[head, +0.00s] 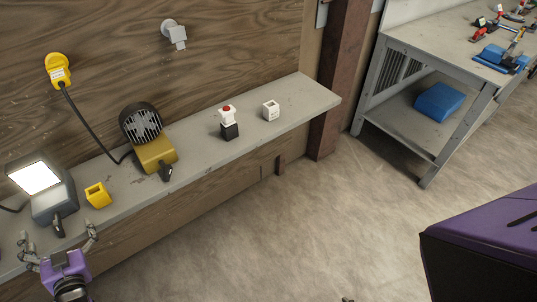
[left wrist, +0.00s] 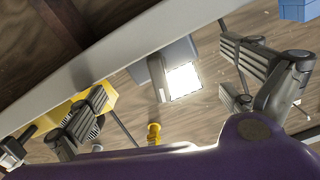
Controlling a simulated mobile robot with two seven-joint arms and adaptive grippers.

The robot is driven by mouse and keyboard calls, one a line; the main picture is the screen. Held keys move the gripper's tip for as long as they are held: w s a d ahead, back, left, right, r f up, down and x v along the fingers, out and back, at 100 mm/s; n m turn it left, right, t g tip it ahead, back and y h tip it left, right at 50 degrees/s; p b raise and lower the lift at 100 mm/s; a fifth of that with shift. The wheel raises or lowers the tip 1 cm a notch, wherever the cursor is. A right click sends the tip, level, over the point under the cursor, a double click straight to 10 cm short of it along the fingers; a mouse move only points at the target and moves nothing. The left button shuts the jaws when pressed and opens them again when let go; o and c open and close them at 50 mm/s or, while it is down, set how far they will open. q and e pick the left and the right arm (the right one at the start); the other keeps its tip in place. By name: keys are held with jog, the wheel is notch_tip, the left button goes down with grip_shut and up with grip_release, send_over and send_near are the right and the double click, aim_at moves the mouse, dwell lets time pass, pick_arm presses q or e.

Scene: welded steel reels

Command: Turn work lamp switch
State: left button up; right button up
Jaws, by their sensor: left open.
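The work lamp (head: 56,203) stands at the left end of the grey shelf, with its panel glowing white. A dark switch knob (head: 58,226) sticks out from its front, toward my left gripper (head: 60,238). The gripper is open and empty, in front of the lamp and apart from it, with its two fingers spread to either side of the knob. In the left wrist view the lit lamp (left wrist: 184,82) lies between the open fingers (left wrist: 160,95), farther off. My right gripper is not seen.
A yellow hollow block (head: 97,195) sits just right of the lamp. Farther along the shelf (head: 195,143) are a yellow-based fan (head: 155,153), a red-topped button (head: 228,122) and a white block (head: 270,110).

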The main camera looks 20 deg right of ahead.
pick_arm(q)
jog(key=p+v, duration=0.1)
jog(key=v, duration=0.5)
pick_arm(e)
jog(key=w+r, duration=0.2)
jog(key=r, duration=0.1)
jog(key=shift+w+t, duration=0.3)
pick_arm(q)
jog(key=shift+r, duration=0.1)
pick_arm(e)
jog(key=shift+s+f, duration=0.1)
